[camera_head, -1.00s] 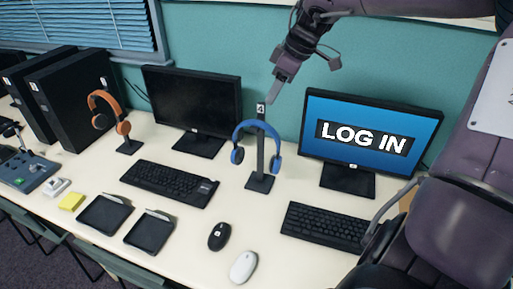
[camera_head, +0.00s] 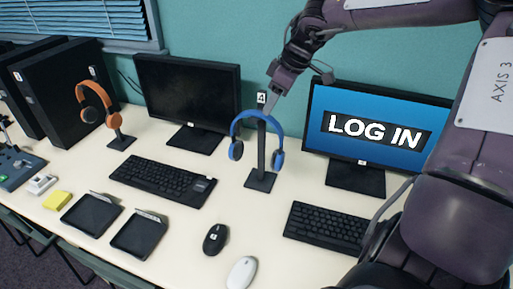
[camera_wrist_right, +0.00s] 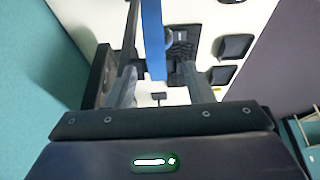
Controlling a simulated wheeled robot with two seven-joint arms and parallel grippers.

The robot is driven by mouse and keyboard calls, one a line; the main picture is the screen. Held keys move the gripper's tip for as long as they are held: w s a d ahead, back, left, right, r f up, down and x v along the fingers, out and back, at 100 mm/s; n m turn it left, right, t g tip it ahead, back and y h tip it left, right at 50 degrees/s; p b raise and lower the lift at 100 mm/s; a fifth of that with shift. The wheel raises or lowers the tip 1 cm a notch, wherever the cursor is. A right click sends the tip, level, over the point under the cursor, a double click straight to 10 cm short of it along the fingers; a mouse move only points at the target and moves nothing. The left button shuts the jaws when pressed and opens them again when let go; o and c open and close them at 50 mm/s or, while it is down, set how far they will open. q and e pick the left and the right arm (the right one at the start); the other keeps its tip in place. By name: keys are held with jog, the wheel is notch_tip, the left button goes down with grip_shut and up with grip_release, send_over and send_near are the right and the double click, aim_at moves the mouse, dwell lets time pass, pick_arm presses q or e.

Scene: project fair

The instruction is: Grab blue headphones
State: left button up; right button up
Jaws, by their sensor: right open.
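The blue headphones (camera_head: 238,124) hang on a dark upright stand (camera_head: 262,180) between two monitors, their cups hanging on either side of the post. My right gripper (camera_head: 270,105) is at the top of the headband, pointing down from above. In the right wrist view the blue band (camera_wrist_right: 153,40) shows between the spread fingers of my right gripper (camera_wrist_right: 160,70). The jaws are open; whether a finger touches the band cannot be told. My left gripper is not in view.
A dark monitor (camera_head: 188,90) stands left of the stand and a LOG IN monitor (camera_head: 335,105) right of it. Orange headphones (camera_head: 97,92) hang farther left. Keyboards, two mice and black trays (camera_head: 90,214) lie in front. The teal wall (camera_head: 200,35) is close behind.

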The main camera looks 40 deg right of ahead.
aim_at(269, 117)
jog(key=x, duration=0.3)
jog(key=shift+w+d+f, duration=0.15)
jog(key=shift+d+f, duration=0.2)
jog(key=shift+f, duration=0.15)
jog(key=shift+a, duration=0.1)
jog(key=shift+f, duration=0.15)
grip_shut()
dwell(0.4)
